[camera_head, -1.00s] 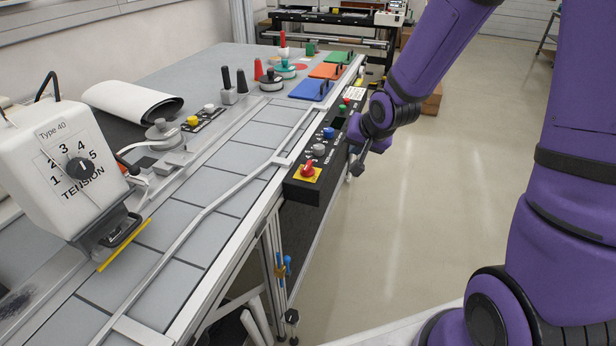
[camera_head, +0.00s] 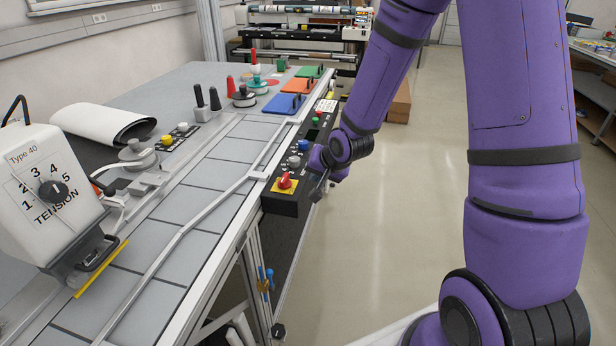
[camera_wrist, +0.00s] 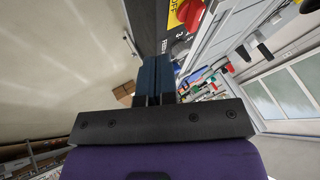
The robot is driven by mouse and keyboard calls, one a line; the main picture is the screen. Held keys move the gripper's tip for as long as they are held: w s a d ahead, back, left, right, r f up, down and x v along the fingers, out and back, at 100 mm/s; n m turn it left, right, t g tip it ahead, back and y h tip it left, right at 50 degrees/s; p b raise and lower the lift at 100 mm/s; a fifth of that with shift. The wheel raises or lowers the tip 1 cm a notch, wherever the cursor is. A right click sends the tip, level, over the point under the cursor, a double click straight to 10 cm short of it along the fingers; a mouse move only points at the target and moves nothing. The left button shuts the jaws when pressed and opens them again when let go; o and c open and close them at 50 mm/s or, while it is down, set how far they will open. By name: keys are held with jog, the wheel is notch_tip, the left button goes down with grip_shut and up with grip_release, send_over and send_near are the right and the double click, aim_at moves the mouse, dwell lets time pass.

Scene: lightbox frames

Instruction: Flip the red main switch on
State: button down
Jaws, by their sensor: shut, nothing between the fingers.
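The red main switch (camera_head: 285,181) is a rotary knob on a yellow plate (camera_head: 277,188) at the near end of the black control panel. My gripper (camera_head: 317,192) is just right of the panel's near end, apart from the switch and partly hidden by my wrist. In the wrist view its fingers (camera_wrist: 154,62) are together and empty, pointing up the picture, left of and below the switch. I cannot tell the knob's exact angle.
The black panel (camera_head: 275,204) also carries a grey knob (camera_head: 294,161), a blue button (camera_head: 303,147) and a green button (camera_head: 315,121). A white tension unit (camera_head: 58,195) stands at the left of the table.

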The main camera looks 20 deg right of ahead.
aim_at(289, 186)
jog(key=x, duration=0.9)
jog(key=shift+w+a, duration=0.85)
jog(key=shift+a, duration=0.3)
jog(key=shift+w+a, duration=0.3)
jog(key=shift+a, duration=0.05)
jog(key=shift+r, duration=0.1)
jog(key=shift+a, duration=0.1)
